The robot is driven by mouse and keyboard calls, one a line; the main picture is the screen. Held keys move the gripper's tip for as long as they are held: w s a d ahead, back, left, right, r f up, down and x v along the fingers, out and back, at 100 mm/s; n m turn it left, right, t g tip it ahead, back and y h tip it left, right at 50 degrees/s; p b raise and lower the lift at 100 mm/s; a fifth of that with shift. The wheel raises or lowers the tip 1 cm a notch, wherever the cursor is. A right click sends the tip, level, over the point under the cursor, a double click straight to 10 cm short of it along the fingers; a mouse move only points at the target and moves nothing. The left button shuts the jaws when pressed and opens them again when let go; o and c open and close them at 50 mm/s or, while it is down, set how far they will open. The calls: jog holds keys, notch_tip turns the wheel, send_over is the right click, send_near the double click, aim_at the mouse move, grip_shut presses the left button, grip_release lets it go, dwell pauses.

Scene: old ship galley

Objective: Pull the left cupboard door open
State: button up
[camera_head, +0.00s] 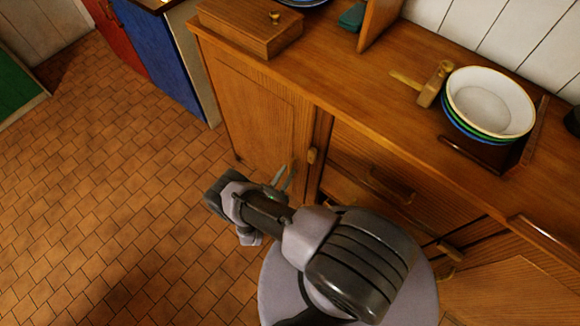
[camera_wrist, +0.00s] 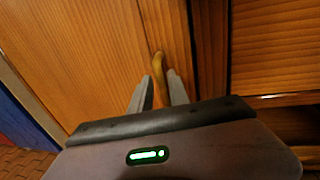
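The left cupboard door (camera_head: 255,112) is a brown wooden panel at the left end of the counter, and it looks shut. It fills the left of the wrist view (camera_wrist: 85,50). Its upright wooden handle (camera_head: 312,156) is at the door's right edge. In the wrist view the handle (camera_wrist: 159,68) shows between the two fingers. In the wrist view, my gripper (camera_wrist: 158,80) lines up with the handle; contact is unclear.
Drawers (camera_head: 375,168) with wooden handles are right of the door. A blue panel (camera_head: 160,50) stands at the back left. The tiled floor (camera_head: 110,170) on the left is clear.

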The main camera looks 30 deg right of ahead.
aim_at(290, 167)
jog(key=shift+x, duration=1.6)
grip_shut()
